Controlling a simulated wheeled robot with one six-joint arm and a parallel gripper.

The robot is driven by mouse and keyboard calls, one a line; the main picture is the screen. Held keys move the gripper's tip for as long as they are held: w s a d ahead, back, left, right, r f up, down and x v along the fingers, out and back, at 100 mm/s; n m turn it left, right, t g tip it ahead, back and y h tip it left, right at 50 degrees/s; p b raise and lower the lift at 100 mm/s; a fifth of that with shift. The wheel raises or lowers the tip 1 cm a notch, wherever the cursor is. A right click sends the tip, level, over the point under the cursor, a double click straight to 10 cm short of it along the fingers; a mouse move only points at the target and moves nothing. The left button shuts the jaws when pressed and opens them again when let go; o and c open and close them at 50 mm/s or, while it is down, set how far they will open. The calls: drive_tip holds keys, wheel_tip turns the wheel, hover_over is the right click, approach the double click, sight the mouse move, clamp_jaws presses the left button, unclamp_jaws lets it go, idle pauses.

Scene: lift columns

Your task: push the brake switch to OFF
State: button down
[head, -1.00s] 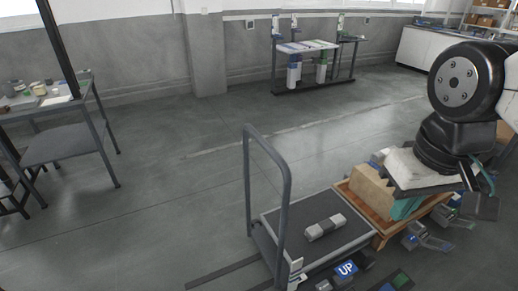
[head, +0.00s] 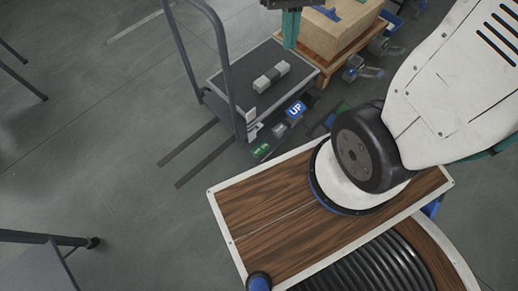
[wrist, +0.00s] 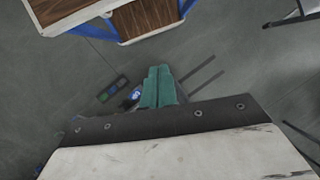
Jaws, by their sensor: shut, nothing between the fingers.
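A grey cart (head: 221,83) with a tall handle stands at the upper middle of the head view. Small controls sit low at its near side: a blue pedal marked UP (head: 296,109), a grey pedal (head: 280,130), a white part (head: 250,117) on the post and a dark box with green labels (head: 262,150). I cannot tell which is the brake switch; the labels are too small. My gripper (head: 290,42) has teal fingers, shut and empty, pointing down by the cart's far right side. In the wrist view my gripper (wrist: 159,68) hides part of the controls beside a round blue spot (wrist: 135,93).
A grey block (head: 271,76) lies on the cart's deck. A cardboard box (head: 331,34) on a wooden pallet (head: 337,60) stands at the cart's right. Another pedal (head: 362,69) is on the floor there.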

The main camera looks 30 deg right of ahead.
drive_tip(key=w+a+f+m+g+y, duration=0.1)
drive_tip(key=w+f+y, duration=0.1)
drive_tip(key=w+f, duration=0.4)
drive_tip(key=w+a+f+m+y, duration=0.15)
drive_tip(key=w+f, duration=0.25)
drive_tip(key=f, duration=0.5)
drive_tip(key=m+t+h, duration=0.1)
drive_tip(key=m+t, duration=0.2)
drive_tip(key=m, duration=0.7)
hover_over(258, 152)
drive_tip(key=s, duration=0.2)
wheel_tip(258, 152, down, 53)
drive_tip(key=shift+m+t+h, duration=0.35)
drive_tip(key=shift+t+h, duration=0.05)
drive_tip(key=shift+h, duration=0.45)
drive_tip(key=w+d, duration=0.1)
drive_tip(key=d, duration=0.1)
drive_tip(key=w+d+f, duration=0.1)
drive_tip(key=w, duration=0.1)
drive_tip(key=shift+d, duration=0.35)
drive_tip(key=x, duration=1.4)
drive_tip(key=shift+a, duration=0.1)
